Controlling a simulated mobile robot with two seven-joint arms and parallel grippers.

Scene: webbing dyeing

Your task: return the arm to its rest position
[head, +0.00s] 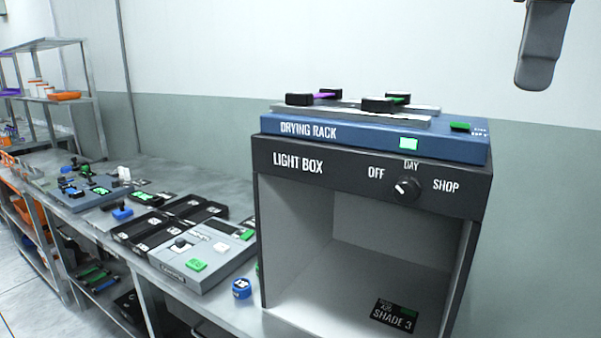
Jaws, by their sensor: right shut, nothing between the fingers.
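My right gripper (536,78) hangs in from the top edge at the far right, in front of the wall. It is a grey shape, shut and empty. It is apart from everything, above and to the right of the drying rack (365,143). Most of my right arm is out of the picture. My left gripper and arm are not in view.
The black light box (285,166) stands below the drying rack, its knob (408,189) on the front. A "SHADE 3" card (395,315) lies inside. Control panels and black trays (160,232) crowd the bench leftward. Shelves (50,72) stand far left. The upper wall area is clear.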

